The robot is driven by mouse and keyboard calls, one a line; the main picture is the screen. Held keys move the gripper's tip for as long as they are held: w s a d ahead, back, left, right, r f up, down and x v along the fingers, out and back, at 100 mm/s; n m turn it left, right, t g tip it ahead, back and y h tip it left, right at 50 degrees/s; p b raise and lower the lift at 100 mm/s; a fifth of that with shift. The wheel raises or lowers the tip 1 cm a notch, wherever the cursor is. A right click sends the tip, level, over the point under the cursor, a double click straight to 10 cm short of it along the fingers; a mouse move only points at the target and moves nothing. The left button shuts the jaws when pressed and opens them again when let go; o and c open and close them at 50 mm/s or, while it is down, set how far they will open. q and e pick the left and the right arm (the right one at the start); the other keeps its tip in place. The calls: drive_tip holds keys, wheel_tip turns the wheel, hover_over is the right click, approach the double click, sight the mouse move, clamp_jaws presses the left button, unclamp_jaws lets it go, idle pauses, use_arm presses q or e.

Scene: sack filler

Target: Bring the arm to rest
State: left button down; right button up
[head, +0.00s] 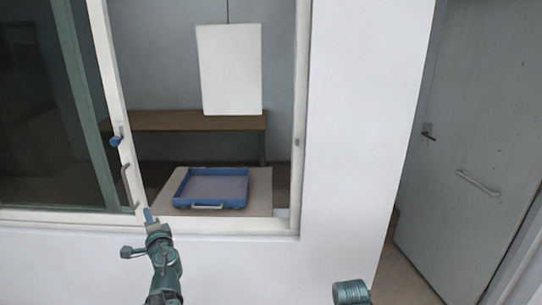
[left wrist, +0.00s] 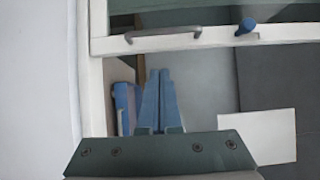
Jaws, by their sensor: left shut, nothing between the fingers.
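My left gripper (head: 149,214) is in front of the window's lower sill in the head view, beside the lower end of the sliding sash. In the left wrist view its two blue fingers (left wrist: 158,76) lie together, with nothing held between them. The sash (head: 117,100) carries a grey bar handle (head: 126,186) and a blue knob (head: 116,141). In the left wrist view the handle (left wrist: 163,33) and the knob (left wrist: 246,27) lie beyond the fingertips, apart from them. Part of my right arm shows at the bottom of the head view; its gripper does not show.
Through the window opening, a blue tray (head: 183,190) with a light handle rests on a tan board (head: 262,190). A white panel (head: 230,70) hangs above a brown bench (head: 180,121). A white wall (head: 355,120) stands right of the window, then a grey door (head: 480,130).

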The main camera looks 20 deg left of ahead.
use_arm(q)
drive_tip(key=d+f+n+g+h, duration=0.2)
drive_tip(key=d+f, duration=0.3)
drive_tip(key=d, duration=0.3)
drive_tip(key=w+d+f+n+g+h, duration=0.1)
drive_tip(key=d+f+n+g+h, duration=0.1)
drive_tip(key=d+f, duration=0.45)
drive_tip(key=d+f+n+g+h, duration=0.2)
drive_tip(key=d+f, duration=0.2)
drive_tip(key=d, duration=0.6)
drive_tip(key=s+d+f+g+h, duration=0.2)
drive_tip(key=s+d, duration=0.2)
drive_tip(key=d, duration=0.4)
drive_tip(key=s+d+f+m+g+h, duration=0.1)
drive_tip(key=s+d, duration=0.3)
drive_tip(key=d, duration=0.4)
drive_tip(key=s+d+f+g+h, duration=0.2)
drive_tip(key=s+d+f+h, duration=0.1)
drive_tip(key=d, duration=0.5)
drive_tip(key=shift+s+f+m+g+h, duration=0.2)
drive_tip(key=shift+s+m+g+h, duration=0.15)
drive_tip(key=shift+s, duration=0.35)
drive_tip(key=shift+a, duration=0.1)
